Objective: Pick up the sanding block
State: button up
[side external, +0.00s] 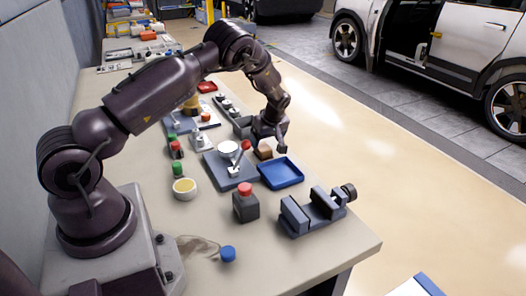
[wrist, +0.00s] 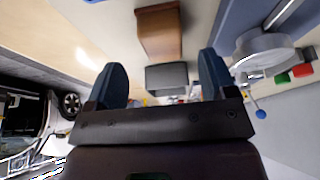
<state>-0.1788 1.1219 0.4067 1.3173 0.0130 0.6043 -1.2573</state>
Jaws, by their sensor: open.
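A brown block (side external: 264,153), which looks like the sanding block, sits on the bench just behind the blue tray (side external: 281,174).
A grey open box (side external: 242,128) stands close behind the block; it also shows in the wrist view (wrist: 167,77). The bench edge is close on the right.

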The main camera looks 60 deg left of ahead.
aim_at(263, 146)
jog(key=x, duration=0.4)
jog(key=shift+s+a+f, duration=0.1)
jog(key=shift+s+f, duration=0.05)
jog(key=shift+f, duration=0.2)
jog(key=c, duration=1)
notch_tip(263, 146, up, 10)
